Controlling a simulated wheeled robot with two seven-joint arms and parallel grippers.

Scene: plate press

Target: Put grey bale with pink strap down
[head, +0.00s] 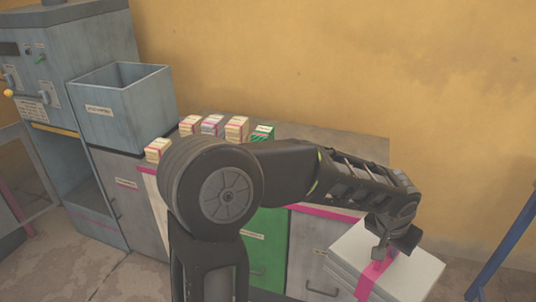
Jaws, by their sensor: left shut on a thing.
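The grey bale (410,272) with a pink strap (374,277) is at the lower right of the head view. It is a pale, layered block, and the strap runs over its top and down its near side. My left gripper (383,252) is above the bale, shut on it at the strap. The arm reaches across the middle of the view and hides part of the cabinet behind it. The underside of the bale is out of sight, so I cannot tell whether it rests on anything. My right gripper is not in view.
A grey cabinet (330,137) stands along the yellow wall, with several small strapped stacks (212,125) on top. An open blue-grey bin (108,125) sits at its left end, beside a tall machine (60,60). A blue post (507,245) stands at the far right.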

